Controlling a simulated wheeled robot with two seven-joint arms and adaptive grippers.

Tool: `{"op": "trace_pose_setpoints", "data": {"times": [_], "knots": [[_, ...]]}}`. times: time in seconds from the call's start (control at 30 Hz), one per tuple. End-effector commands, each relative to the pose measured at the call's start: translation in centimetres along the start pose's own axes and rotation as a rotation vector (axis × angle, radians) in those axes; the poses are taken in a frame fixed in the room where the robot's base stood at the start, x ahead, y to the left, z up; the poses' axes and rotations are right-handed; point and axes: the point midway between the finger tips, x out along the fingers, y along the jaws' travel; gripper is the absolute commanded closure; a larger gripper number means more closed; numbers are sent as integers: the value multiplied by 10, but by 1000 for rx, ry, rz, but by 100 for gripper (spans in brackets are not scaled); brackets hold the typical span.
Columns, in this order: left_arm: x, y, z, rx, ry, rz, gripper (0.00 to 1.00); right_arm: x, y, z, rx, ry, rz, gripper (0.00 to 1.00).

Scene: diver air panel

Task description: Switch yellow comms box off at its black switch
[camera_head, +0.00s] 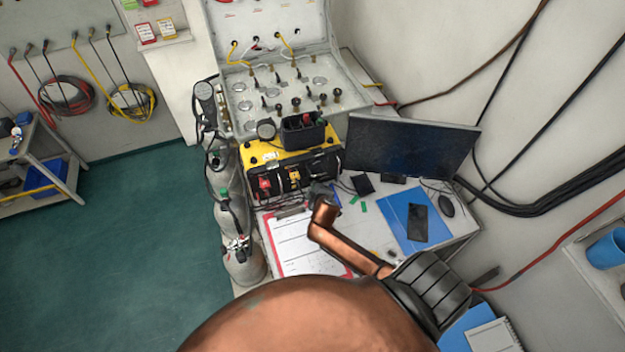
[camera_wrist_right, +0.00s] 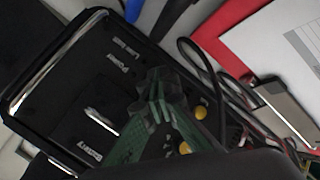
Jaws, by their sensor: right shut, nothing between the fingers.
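The yellow comms box (camera_head: 268,149) stands on the desk below the open grey panel case, its black front facing me. In the right wrist view, its black front panel (camera_wrist_right: 72,88) fills the left side, with white lettering such as "Power" and "Battery". I cannot clearly pick out the black switch; part of the panel is hidden behind my fingers. My right gripper (camera_head: 322,191) is at the box's lower right front corner. In the wrist view, its fingers (camera_wrist_right: 163,82) are shut and empty, in front of the panel; contact cannot be told. My left gripper is not in view.
A monitor (camera_head: 412,148) stands right of the box. A clipboard (camera_head: 297,246) lies in front, under my right arm. Dark cables (camera_wrist_right: 205,65) run close beside my fingers. Gas cylinders (camera_head: 229,185) stand left of the desk. A blue folder (camera_head: 400,212) with a phone lies right.

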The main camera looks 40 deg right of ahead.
Motion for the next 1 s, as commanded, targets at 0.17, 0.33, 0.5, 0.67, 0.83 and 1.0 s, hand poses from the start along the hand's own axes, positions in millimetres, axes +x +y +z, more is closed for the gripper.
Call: {"op": "trace_pose_setpoints", "data": {"times": [0.17,0.33,0.5,0.67,0.83,1.0], "knots": [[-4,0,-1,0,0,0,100,-6,-4,4,1,-1,-1,100],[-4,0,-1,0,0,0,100,-6,-4,4,0,0,0,100],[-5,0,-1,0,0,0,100,-7,-5,5,0,-1,0,100],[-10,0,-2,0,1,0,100,-17,-12,12,0,-2,-2,100],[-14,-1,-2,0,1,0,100,-28,-20,20,1,-1,-2,100],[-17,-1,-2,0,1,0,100,-38,-27,27,1,-1,-1,100]]}}
